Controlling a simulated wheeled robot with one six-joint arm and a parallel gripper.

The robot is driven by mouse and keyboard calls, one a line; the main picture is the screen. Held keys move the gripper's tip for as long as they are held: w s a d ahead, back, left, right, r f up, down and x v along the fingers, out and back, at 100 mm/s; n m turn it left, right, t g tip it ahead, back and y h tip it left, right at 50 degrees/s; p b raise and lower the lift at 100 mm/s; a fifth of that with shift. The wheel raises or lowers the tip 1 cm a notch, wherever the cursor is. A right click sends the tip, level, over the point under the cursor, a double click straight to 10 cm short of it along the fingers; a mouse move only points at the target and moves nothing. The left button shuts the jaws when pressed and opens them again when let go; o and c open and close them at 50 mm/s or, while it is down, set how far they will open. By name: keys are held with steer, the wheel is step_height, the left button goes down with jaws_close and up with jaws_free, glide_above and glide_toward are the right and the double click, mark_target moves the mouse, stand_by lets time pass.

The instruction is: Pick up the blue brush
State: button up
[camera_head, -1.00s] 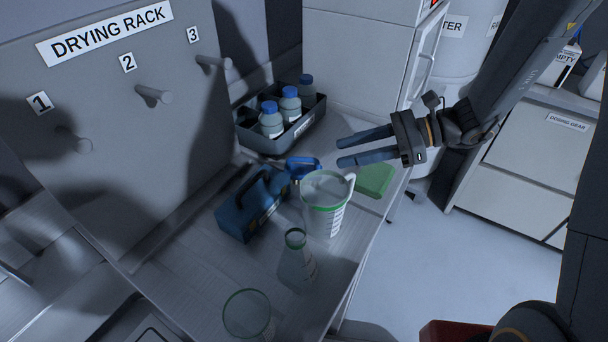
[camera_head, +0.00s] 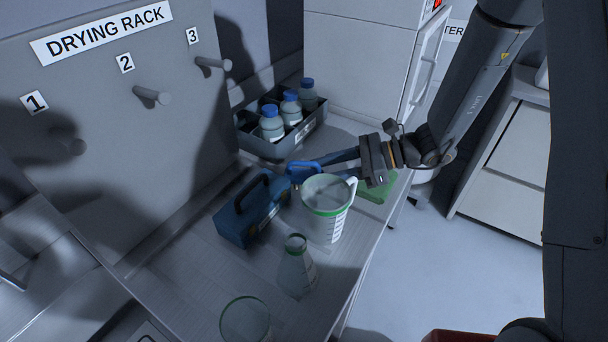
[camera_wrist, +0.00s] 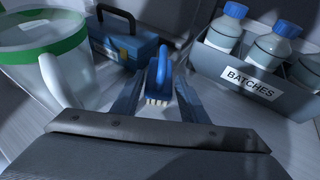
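The blue brush (camera_wrist: 159,82) stands on the bench with pale bristles showing at its lower edge in the wrist view. In the head view the brush (camera_head: 303,170) is between the toolbox and the bottle tray, partly hidden by the jug and my gripper. My gripper (camera_head: 325,167) reaches in from the right, low over the bench. In the wrist view my gripper (camera_wrist: 158,88) is open, with one finger on each side of the brush. I cannot tell whether either finger touches it.
A green-rimmed jug (camera_head: 326,210) stands close in front of my gripper. A blue toolbox (camera_head: 238,222) is left of the brush. The bottle tray (camera_head: 268,146) is behind it. A green sponge-like block (camera_head: 378,188) lies under my wrist. A flask (camera_head: 296,268) and beaker (camera_head: 246,320) stand nearer.

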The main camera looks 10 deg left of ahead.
mark_target(309, 174)
steer(key=p+x, duration=0.2)
steer(key=x, duration=0.3)
steer(key=shift+d, duration=0.1)
steer(key=shift+c, duration=0.5)
steer(key=c, duration=0.7)
